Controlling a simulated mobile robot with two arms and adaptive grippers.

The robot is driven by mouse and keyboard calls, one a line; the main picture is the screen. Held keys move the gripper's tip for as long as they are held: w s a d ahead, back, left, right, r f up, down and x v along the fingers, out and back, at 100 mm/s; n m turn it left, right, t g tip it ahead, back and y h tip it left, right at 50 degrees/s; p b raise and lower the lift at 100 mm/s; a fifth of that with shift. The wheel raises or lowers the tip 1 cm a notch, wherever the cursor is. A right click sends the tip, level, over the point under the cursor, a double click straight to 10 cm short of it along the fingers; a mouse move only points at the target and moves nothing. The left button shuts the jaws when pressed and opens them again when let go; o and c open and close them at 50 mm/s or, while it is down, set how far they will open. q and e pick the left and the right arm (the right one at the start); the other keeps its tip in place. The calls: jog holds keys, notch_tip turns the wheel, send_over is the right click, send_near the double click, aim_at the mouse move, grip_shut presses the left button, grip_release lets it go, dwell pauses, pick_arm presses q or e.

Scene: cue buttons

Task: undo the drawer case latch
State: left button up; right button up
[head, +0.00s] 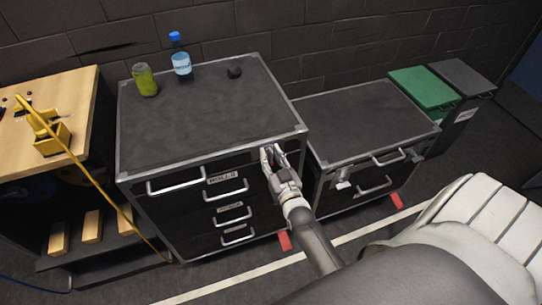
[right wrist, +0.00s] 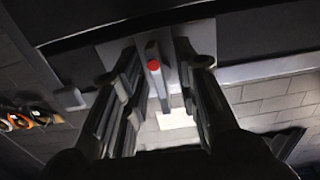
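The drawer case (head: 210,127) is a black cabinet with grey metal edges and a front of several drawers with silver handles. My right gripper (head: 270,152) is at the upper right corner of its front, fingers pointing at the case. In the right wrist view the same gripper (right wrist: 152,62) is open, with a finger on each side of a narrow grey latch lever (right wrist: 158,86) with a red end. Gaps show between the lever and both fingers. In the head view the gripper hides the latch. My left gripper is not in view.
A green can (head: 145,80), a blue-capped bottle (head: 181,62) and a small dark lump (head: 234,72) stand on the case. A lower black cabinet (head: 365,118) stands close on the right. A wooden workbench (head: 72,110) with a yellow cable is at the left.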

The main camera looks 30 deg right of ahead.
jog(key=v, duration=1.1)
jog(key=shift+s, duration=0.4)
jog(key=s+a+f+n+g+y, duration=0.1)
jog(key=s+a+f+g+y, duration=0.15)
jog(key=f, duration=0.65)
jog(key=s+a+f+n+g+y, duration=0.1)
jog(key=s+a+f+g, duration=0.25)
jog(key=f, duration=0.65)
jog(key=s+a+f+n+g+y, duration=0.1)
jog(key=s+a+f+g, duration=0.2)
jog(key=f, duration=0.6)
jog(key=s+d+f+g, duration=0.1)
jog(key=s+f, duration=0.3)
jog(key=s, duration=0.4)
jog(key=s+f+n+g, duration=0.1)
jog(key=s+f+g, duration=0.3)
jog(key=s, duration=0.4)
jog(key=s+d+f+n+g, duration=0.1)
jog(key=s+f+g, duration=0.1)
jog(key=s+f, duration=0.3)
jog(key=s, duration=0.3)
jog(key=shift+s+d+f, duration=0.25)
jog(key=shift+d+f, duration=0.05)
jog(key=shift+d, duration=0.05)
